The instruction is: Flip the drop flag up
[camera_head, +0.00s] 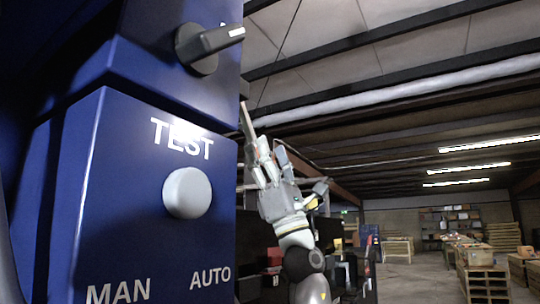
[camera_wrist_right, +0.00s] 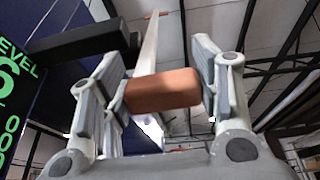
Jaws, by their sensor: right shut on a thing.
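My right gripper (camera_head: 268,165) is up beside the right edge of the blue machine in the head view. In the right wrist view the gripper (camera_wrist_right: 165,92) has its two fingers on either side of an orange-brown block (camera_wrist_right: 162,91) and is shut on it. The block may be the drop flag; I cannot tell for sure. A long pale bar (camera_wrist_right: 150,45) rises behind the block to a small orange tip. In the head view the block is not clearly visible. My left gripper is not in view.
The blue control box (camera_head: 145,230) fills the left, with a white round button (camera_head: 187,193) under TEST and a dark rotary knob (camera_head: 207,46) above. A dark bar (camera_wrist_right: 80,46) lies close to the left finger in the wrist view. Wooden pallets (camera_head: 482,275) stand far right.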

